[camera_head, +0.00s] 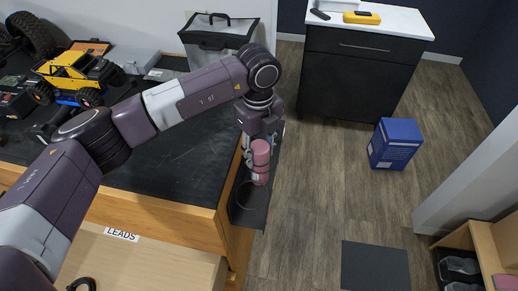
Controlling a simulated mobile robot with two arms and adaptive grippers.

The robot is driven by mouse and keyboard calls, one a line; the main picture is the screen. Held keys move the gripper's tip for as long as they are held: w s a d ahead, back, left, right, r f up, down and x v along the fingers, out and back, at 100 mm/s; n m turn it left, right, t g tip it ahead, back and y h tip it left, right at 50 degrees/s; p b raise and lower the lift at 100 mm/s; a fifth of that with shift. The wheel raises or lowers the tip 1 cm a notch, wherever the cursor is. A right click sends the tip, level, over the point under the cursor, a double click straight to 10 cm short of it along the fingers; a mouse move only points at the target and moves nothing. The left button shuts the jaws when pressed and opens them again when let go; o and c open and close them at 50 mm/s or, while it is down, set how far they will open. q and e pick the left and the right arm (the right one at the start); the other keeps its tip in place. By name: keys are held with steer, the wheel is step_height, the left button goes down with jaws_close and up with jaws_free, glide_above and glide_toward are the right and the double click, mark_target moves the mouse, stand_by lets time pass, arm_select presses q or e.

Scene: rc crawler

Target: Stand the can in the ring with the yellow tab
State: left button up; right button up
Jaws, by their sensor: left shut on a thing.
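A pink can (261,162) with a paler band is upright in my left gripper (254,156). My left arm comes in from the left and reaches down at the bench's right edge. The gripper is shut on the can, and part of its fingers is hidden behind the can. A thin dark ring (238,196) shows just below and left of the can, at a narrow black side shelf (252,216). I cannot make out a yellow tab on it. I cannot tell whether the can's bottom touches anything. My right gripper is not in view.
A black-topped wooden bench (190,165) holds a yellow crawler truck (75,72) at the left. A dark cabinet (355,75) and a blue box (395,143) stand on the floor.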

arm_select(q)
steer(key=shift+f, duration=0.1)
steer(key=o, duration=1)
steer(key=shift+c, duration=0.2)
steer(key=o, duration=0.3)
steer(key=shift+o, duration=0.2)
step_height(320, 180, up, 11)
steer(key=b, duration=0.4)
steer(key=shift+r, duration=0.65)
